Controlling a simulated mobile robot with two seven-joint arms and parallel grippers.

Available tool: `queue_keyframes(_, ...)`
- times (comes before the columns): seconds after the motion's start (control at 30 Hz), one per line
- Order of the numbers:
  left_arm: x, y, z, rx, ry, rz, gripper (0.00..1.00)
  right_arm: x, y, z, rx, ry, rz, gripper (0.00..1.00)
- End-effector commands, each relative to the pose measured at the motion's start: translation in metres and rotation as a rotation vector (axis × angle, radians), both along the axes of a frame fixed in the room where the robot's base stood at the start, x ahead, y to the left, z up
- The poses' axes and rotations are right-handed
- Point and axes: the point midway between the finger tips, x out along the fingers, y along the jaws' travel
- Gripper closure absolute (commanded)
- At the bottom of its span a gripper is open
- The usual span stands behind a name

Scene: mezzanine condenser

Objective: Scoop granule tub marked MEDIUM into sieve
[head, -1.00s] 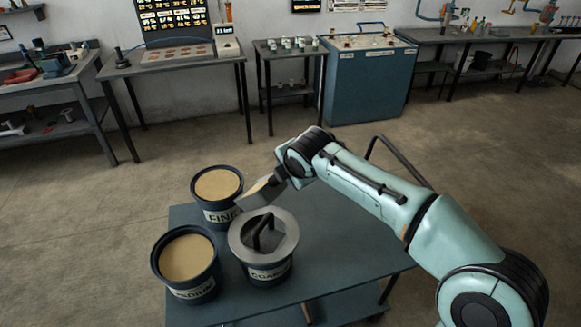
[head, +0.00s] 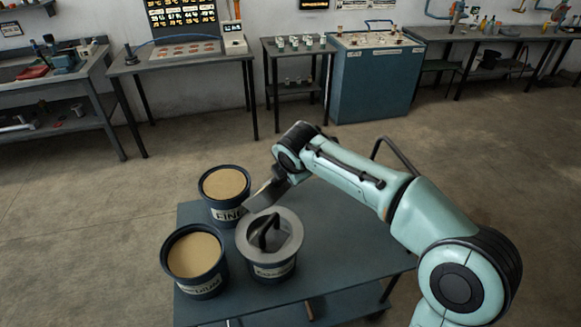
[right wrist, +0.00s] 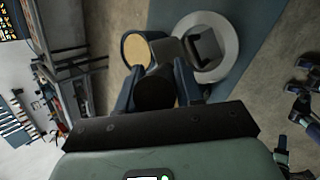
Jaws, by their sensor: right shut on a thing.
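The tub marked MEDIUM (head: 203,284) stands at the left front of the blue cart, open and full of tan granules. The FINE tub (head: 228,214), also open and full, stands behind it. The COARSE tub (head: 273,271) has a grey round cover with a dark handle (head: 290,222). My right gripper (head: 281,184) is shut on a grey scoop (head: 262,196), above the cart beside the FINE tub and behind the COARSE tub. In the right wrist view, the fingers (right wrist: 155,88) hold the scoop's dark handle. I cannot make out a sieve. My left gripper is out of view.
The blue cart top (head: 345,255) is clear to the right of the tubs, below my right arm. A dark rail (head: 398,155) rises at its far edge. Benches (head: 190,62) and a blue cabinet (head: 375,80) line the far wall, with open floor between.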

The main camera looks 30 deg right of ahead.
Motion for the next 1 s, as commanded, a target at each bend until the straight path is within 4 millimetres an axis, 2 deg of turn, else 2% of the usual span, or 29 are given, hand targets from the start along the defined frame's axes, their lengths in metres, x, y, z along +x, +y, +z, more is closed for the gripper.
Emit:
queue_keyframes(0.5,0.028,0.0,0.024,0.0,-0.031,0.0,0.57,0.012,0.004,0.009,-0.024,0.04,0.001,1.0)
queue_keyframes(1.0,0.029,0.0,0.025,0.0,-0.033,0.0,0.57,0.038,0.016,0.016,-0.088,0.185,0.002,1.0)
